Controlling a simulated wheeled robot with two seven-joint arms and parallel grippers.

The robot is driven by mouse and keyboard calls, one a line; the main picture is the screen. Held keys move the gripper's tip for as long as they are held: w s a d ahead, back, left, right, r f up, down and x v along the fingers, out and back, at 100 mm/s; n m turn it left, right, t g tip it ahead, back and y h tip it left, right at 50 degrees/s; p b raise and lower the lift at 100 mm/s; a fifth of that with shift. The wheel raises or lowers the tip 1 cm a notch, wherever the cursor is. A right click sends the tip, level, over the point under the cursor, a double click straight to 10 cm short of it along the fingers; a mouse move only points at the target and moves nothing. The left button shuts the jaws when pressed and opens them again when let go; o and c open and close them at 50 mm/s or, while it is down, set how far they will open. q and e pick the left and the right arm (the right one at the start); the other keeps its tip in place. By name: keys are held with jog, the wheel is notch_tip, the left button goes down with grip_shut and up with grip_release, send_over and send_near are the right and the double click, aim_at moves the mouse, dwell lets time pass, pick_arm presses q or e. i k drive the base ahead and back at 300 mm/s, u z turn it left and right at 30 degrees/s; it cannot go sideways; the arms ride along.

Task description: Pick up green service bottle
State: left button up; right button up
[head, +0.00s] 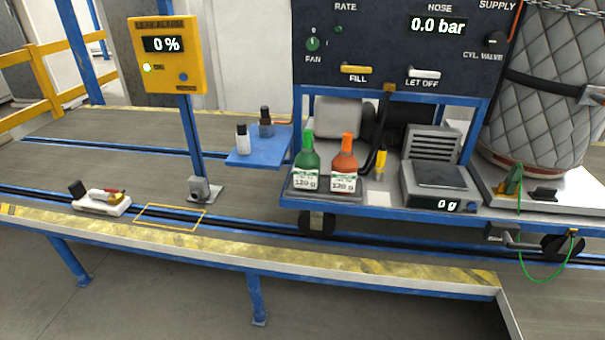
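The green service bottle (306,163) stands upright on the lower shelf of the blue cart, in a shallow grey tray (318,197). It has a bright green cap and a white label reading about 120 g. An orange bottle (344,164) with a similar label stands just to its right, with a small gap between them. Neither of my grippers shows in the head view, and nothing is touching the green bottle.
A scale (437,180) reading 0 g sits right of the bottles. A blue side shelf (258,148) with two small bottles is to the left. A control panel (400,45) overhangs behind. A yellow alarm box (166,55) stands on a post. A striped platform edge (250,258) runs in front.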

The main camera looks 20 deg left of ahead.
aim_at(308, 163)
jog(key=u, duration=0.9)
jog(key=i, duration=0.9)
jog(key=u, duration=0.65)
